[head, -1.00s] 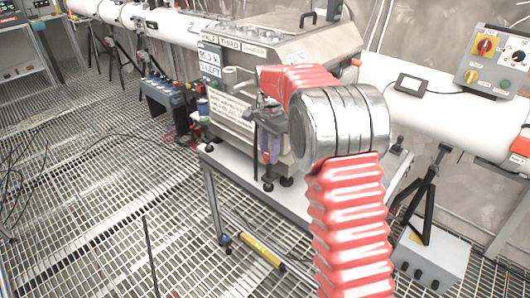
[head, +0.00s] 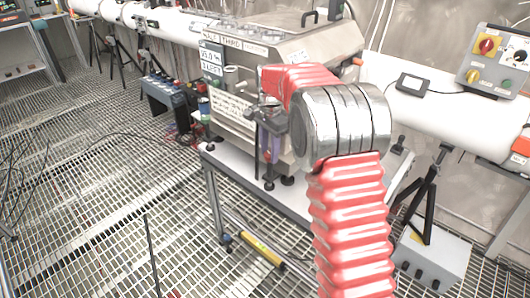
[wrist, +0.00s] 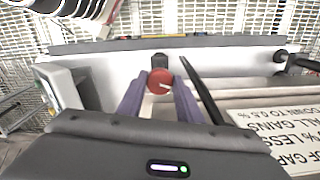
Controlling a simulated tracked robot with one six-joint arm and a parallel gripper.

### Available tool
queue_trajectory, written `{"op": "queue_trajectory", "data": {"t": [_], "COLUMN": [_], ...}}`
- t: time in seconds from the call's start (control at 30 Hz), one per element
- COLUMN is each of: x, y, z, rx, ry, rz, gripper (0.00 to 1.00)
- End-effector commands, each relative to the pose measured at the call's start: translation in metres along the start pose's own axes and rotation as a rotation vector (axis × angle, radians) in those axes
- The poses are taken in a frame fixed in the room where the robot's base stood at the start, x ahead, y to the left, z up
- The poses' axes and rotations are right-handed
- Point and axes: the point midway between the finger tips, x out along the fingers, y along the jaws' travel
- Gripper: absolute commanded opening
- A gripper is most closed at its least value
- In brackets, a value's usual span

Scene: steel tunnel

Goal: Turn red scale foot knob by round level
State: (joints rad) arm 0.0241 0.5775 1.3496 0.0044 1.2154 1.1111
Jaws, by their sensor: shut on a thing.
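The red scale foot knob (wrist: 160,81) is round with a white mark pointing right and slightly down in the wrist view. My gripper (wrist: 160,90) has a purple finger on each side of the knob and is shut on it. In the head view my gripper (head: 268,155) hangs at the front corner of the steel machine (head: 245,100), above the white table; the knob is mostly hidden there. I cannot make out the round level in either view.
The white table (head: 228,168) carries the machine on dark feet. A display (head: 211,60) with small text is on the machine's left. A dark rod (wrist: 200,90) runs close to the right finger. A white pipe (head: 405,98) and tripod (head: 425,200) stand right.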

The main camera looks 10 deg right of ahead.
Motion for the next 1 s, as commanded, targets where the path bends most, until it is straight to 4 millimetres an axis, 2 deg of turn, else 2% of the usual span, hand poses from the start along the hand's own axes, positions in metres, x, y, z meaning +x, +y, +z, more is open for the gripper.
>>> {"op": "queue_trajectory", "data": {"t": [0.03,0.63,0.67,0.9,1.0], "x": [-0.0015,-0.0020,-0.0021,-0.0011,-0.0009], "y": [0.0016,0.0016,0.0017,0.0014,0.0013], "z": [-0.0077,-0.0082,-0.0082,-0.0053,-0.0043], "rx": [0.004,0.005,0.005,0.003,0.003], "ry": [0.012,0.013,0.013,0.008,0.007], "rz": [-0.002,-0.003,-0.003,-0.001,0.000], "gripper": [0.10,0.10,0.34,0.50,0.51]}}
